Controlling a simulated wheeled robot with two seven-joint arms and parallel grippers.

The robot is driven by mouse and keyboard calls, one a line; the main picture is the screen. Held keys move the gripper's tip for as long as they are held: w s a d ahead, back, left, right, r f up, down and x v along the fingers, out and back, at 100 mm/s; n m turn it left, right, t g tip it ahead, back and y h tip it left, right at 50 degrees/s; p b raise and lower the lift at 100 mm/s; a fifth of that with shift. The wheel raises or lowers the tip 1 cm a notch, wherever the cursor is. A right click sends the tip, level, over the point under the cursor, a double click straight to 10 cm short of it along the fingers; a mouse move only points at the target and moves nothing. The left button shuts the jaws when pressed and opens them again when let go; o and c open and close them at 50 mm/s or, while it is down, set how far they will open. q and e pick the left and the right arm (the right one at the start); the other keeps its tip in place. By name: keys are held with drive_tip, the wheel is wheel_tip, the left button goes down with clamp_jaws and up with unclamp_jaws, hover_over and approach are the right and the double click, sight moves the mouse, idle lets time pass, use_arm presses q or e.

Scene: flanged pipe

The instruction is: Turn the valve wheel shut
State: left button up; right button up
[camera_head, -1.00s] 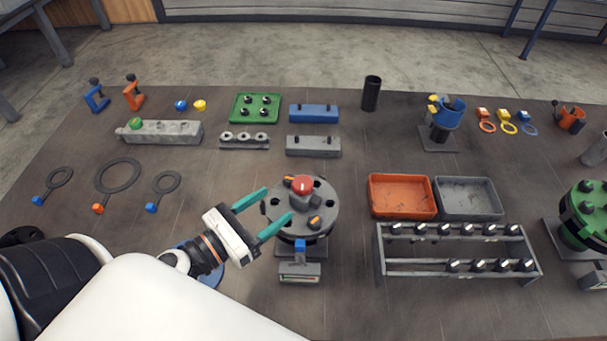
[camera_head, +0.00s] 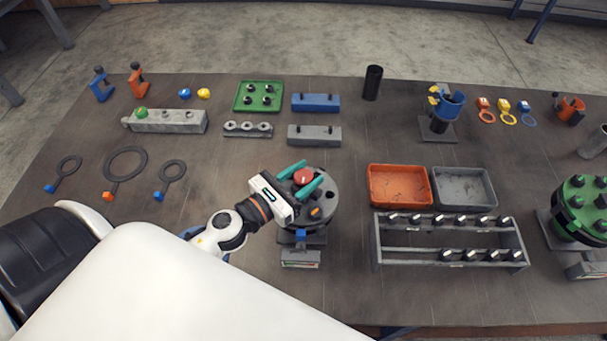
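A grey round disc with dark holes (camera_head: 325,210) stands on a low base, with a red round knob (camera_head: 303,176) at its centre. I cannot tell for sure whether the knob or the disc is the valve wheel. My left gripper (camera_head: 312,171) reaches in from the left over the disc. Its two teal fingers are apart, one on either side of the red knob; contact cannot be told. The gripper body hides the left part of the disc. A blue part (camera_head: 301,234) and a grey block (camera_head: 300,258) sit at the disc's front. My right gripper is out of view.
Right of the disc are an orange tray (camera_head: 398,204), a grey tray (camera_head: 464,204) and a rack of bolts (camera_head: 450,264). Grey blocks (camera_head: 315,142) lie behind. Ring tools (camera_head: 125,163) lie left. A green flange (camera_head: 582,210) stands far right.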

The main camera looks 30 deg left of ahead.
sight(304, 176)
use_arm(q)
drive_tip(key=c, duration=0.5)
drive_tip(key=shift+f+m+g+h+b, duration=0.2)
drive_tip(key=shift+m+g+h+b, duration=0.4)
drive_tip(key=shift+m+h+b, duration=0.5)
drive_tip(key=m+g+h+b, duration=0.3)
drive_tip(key=g+b, duration=0.1)
drive_tip(key=b, duration=0.3)
drive_tip(key=m+g+h+b, duration=0.3)
drive_tip(key=m+g+b, duration=0.1)
drive_tip(key=b, duration=0.3)
drive_tip(key=m+g+h+b, duration=0.3)
drive_tip(key=g+b, duration=0.2)
drive_tip(key=b, duration=0.1)
drive_tip(key=shift+f+g+b, duration=0.1)
drive_tip(key=shift+g+b, duration=0.2)
drive_tip(key=shift+b, duration=0.1)
drive_tip(key=shift+r+m+g+h+b, duration=0.15)
drive_tip(key=shift+m+g+b, duration=0.3)
drive_tip(key=shift+g+b, duration=0.1)
drive_tip(key=shift+r+m+g+h+b, duration=0.1)
drive_tip(key=shift+m+g+h+b, duration=0.05)
drive_tip(key=shift+m+g+b, duration=0.35)
drive_tip(key=shift+g, duration=0.25)
drive_tip(key=o, duration=1)
drive_tip(key=shift+c, duration=0.2)
wheel_tip(304, 176, up, 10)
drive_tip(key=shift+r, duration=0.1)
